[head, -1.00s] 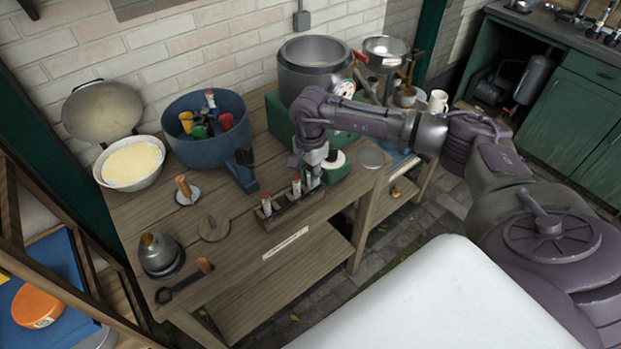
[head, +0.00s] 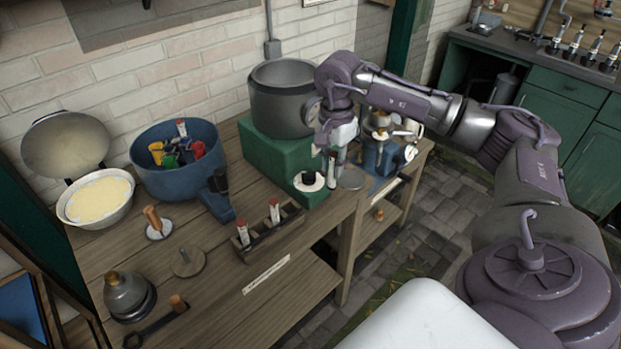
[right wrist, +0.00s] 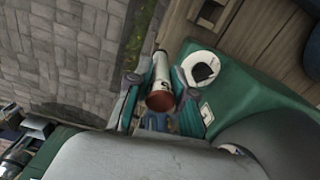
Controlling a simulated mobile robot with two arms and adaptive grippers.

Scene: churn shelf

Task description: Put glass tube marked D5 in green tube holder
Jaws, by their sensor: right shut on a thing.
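My right gripper (head: 332,165) is shut on a glass tube (head: 331,175) with a white label, held upright in front of the green block. In the right wrist view the tube (right wrist: 160,92) sits between both fingers, its red-brown end toward the camera; its marking is not clearly legible. Two other labelled tubes, the left one (head: 243,231) and the right one (head: 274,210), stand in a dark rack (head: 262,240). The green tube holder (head: 170,161) is among coloured holders inside the blue tub (head: 170,186), left of my gripper. My left gripper is not in view.
A grey pot (head: 285,105) stands on the green block (head: 270,160), which also carries a white ring (head: 309,182). A cream bowl (head: 100,200) stands at the left. Wooden-handled tools lie on the bench front.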

